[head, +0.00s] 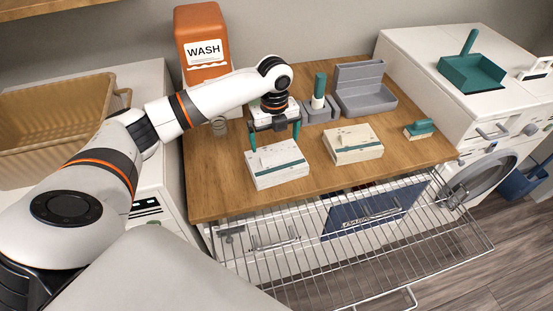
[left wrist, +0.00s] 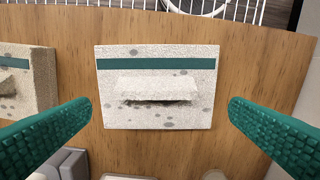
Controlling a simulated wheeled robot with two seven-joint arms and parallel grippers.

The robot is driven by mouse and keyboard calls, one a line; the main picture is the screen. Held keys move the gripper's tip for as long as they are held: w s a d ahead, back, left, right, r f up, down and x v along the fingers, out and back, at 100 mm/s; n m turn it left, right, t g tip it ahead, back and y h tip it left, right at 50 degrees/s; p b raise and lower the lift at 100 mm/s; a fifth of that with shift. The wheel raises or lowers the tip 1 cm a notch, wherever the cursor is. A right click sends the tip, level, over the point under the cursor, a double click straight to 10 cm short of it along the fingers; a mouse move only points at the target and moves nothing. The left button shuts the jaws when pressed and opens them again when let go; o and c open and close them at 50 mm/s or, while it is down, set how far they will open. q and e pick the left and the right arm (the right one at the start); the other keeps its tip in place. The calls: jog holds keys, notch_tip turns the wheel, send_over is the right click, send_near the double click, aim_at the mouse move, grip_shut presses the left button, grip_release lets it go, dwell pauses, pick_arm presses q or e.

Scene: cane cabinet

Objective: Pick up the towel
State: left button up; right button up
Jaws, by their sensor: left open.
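A pale, grey-spotted folded towel (head: 277,170) with a green stripe lies flat on the wooden counter. A raised fold stands on its top. A second, creamier folded towel (head: 353,148) lies to its right. My left gripper (head: 274,140) is open and empty, pointing down just behind and above the pale towel. In the left wrist view the pale towel (left wrist: 158,66) lies centred between and beyond the green fingers (left wrist: 160,105), apart from both. Part of the cream towel (left wrist: 28,80) shows at the left there. My right gripper is not in view.
An orange WASH box (head: 203,45), a grey tray (head: 362,92) and a green-handled brush (head: 319,95) stand behind. A small green-topped brush (head: 419,128) lies at the right. A wire rack (head: 350,240) juts out below the wooden counter's (head: 215,190) front edge.

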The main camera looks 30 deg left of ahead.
aim_at(276, 153)
pick_arm(q)
jog(key=shift+w+f, duration=0.2)
jog(key=shift+f, duration=0.2)
notch_tip(276, 153, down, 3)
jog(key=shift+d+r+p, duration=0.1)
jog(key=shift+d+p, duration=0.05)
jog(key=shift+p, duration=0.85)
notch_tip(276, 153, down, 2)
jog(key=shift+f, duration=0.3)
jog(key=c, duration=1.1)
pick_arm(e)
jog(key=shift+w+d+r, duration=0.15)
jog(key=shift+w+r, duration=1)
